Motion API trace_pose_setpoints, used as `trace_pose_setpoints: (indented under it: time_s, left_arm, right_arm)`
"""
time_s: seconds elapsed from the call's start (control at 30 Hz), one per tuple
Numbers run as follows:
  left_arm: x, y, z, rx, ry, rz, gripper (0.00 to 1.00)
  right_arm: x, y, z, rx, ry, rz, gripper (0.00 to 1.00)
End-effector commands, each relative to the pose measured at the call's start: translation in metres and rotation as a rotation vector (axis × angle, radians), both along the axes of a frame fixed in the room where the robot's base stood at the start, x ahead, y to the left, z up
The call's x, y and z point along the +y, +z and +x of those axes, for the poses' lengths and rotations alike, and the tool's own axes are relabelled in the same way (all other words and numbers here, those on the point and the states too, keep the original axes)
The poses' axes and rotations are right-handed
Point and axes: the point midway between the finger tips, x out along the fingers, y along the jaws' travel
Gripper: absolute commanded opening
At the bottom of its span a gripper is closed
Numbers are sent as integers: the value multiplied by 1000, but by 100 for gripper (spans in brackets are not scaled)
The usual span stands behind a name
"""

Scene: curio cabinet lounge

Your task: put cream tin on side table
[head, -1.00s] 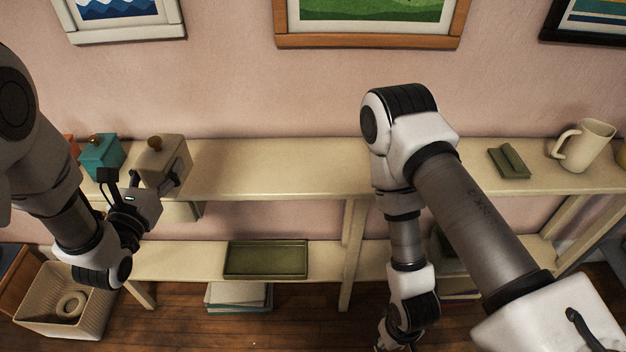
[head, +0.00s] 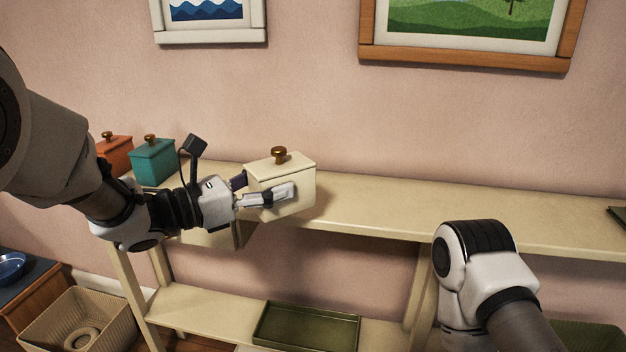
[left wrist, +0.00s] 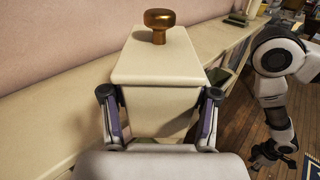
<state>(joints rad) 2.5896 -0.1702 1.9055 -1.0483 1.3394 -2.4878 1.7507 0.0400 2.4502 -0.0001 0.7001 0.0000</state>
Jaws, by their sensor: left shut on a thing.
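The cream tin (head: 290,178) is a pale box with a lid and brass knob. My left gripper (head: 268,190) is shut on it, one finger across its front side. In the left wrist view the tin (left wrist: 155,65) sits upright between the two fingers. In the head view its lower part overlaps the long shelf's front edge, and its underside is hidden. A small wooden table with a dark top (head: 22,283) stands at the far left, partly cut off. My right gripper (left wrist: 268,155) shows small in the left wrist view, low by the floor; its jaws are unclear.
A teal tin (head: 153,162) and an orange tin (head: 115,155) stand left on the upper shelf (head: 375,205). A blue bowl (head: 10,267) is on the small table. A ribbed basket (head: 92,318) stands below. A green tray (head: 306,327) lies on the lower shelf.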

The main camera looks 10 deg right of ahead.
Motion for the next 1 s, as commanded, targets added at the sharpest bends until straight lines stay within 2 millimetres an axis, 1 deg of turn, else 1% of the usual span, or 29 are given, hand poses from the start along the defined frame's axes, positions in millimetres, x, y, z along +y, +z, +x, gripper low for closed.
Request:
trace_pose_setpoints:
  time_s: [0.17, 0.5, 0.6, 0.83, 1.0]
  left_arm:
    - [2, -3, 34, -3, 1, -3, 11]
    - [6, -12, 121, -3, 2, -2, 11]
    - [7, -13, 138, -2, 1, -1, 11]
    - [7, -16, 156, 0, 2, -1, 11]
    - [7, -45, 155, 3, 2, -1, 11]
  right_arm:
    - [0, 0, 0, 0, 0, 0, 40]
    - [0, 0, 0, 1, 0, 0, 40]
    - [0, 0, 0, 1, 0, 0, 40]
    - [0, 0, 0, 1, 0, 0, 40]
    - [0, -8, 0, 1, 0, 0, 40]
